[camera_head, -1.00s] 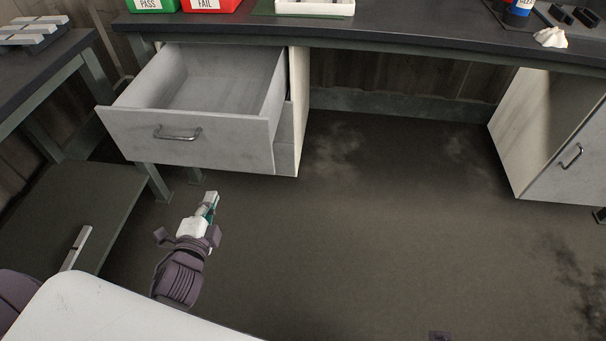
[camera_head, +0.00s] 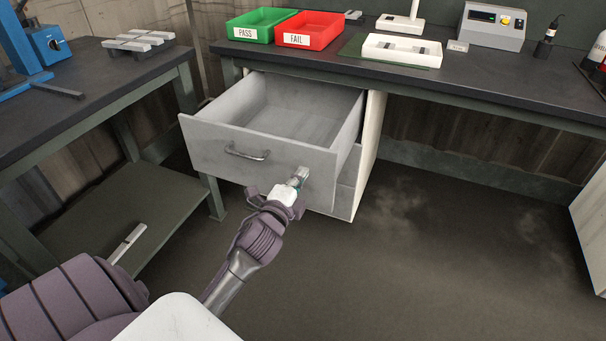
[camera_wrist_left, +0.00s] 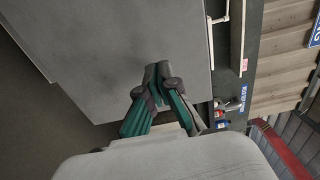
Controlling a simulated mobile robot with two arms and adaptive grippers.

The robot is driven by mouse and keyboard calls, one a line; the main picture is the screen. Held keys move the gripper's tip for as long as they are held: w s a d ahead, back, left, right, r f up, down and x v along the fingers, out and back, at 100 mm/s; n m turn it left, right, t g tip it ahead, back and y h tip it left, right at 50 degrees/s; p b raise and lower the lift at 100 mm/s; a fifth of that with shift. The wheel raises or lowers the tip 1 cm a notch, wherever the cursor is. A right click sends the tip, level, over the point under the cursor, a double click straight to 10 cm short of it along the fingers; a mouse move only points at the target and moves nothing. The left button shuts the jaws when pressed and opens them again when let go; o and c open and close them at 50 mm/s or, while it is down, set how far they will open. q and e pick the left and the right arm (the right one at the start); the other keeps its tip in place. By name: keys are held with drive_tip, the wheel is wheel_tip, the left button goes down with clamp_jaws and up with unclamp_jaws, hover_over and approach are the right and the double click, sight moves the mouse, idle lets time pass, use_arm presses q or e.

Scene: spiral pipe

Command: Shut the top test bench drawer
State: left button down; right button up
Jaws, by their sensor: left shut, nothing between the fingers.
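The top drawer (camera_head: 222,152) of the test bench is pulled well out, and its inside looks empty. Its grey front has a bar handle (camera_head: 247,153). My left gripper (camera_head: 301,176) is shut and empty, with its tips at the right part of the drawer front, right of the handle. In the left wrist view the shut fingertips (camera_wrist_left: 157,68) point at the grey drawer front (camera_wrist_left: 120,50) and look close to or against it; I cannot tell if they touch. My right gripper is not in view.
The bench top (camera_head: 480,92) carries a green PASS bin (camera_head: 262,24), a red FAIL bin (camera_head: 310,29) and a white tray (camera_head: 402,50). A lower drawer (camera_head: 347,183) sits shut beneath. A side table (camera_head: 100,85) stands at left. The floor to the right is clear.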

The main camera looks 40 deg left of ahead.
use_arm(q)
drive_tip(key=shift+w+a, duration=0.15)
drive_tip(key=shift+w, duration=0.55)
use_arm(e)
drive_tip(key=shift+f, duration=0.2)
